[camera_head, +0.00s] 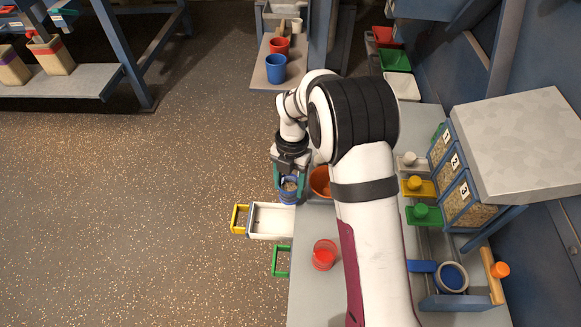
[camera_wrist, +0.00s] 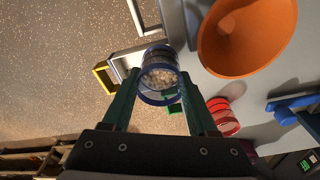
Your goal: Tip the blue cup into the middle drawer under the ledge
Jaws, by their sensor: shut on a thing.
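My gripper (camera_head: 289,186) is shut on a blue cup (camera_head: 289,196), at the left edge of the grey ledge (camera_head: 305,262). In the wrist view the cup (camera_wrist: 160,96) sits between the green fingers, with pale grains visible inside. A white drawer (camera_head: 272,220) with a yellow handle (camera_head: 238,218) is pulled out from under the ledge, just in front of the cup in the head view. The drawer looks empty in the head view. In the wrist view the cup partly hides the drawer (camera_wrist: 126,60). A green handle (camera_head: 281,262) marks another drawer, whose inside is hidden.
An orange bowl (camera_head: 320,181) stands close right of the cup, partly hidden by my arm. A red cup (camera_head: 324,255) stands on the ledge. Numbered grain bins (camera_head: 463,203) stand at right. Another blue cup (camera_head: 276,68) is on a far shelf. Floor left of the drawer is clear.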

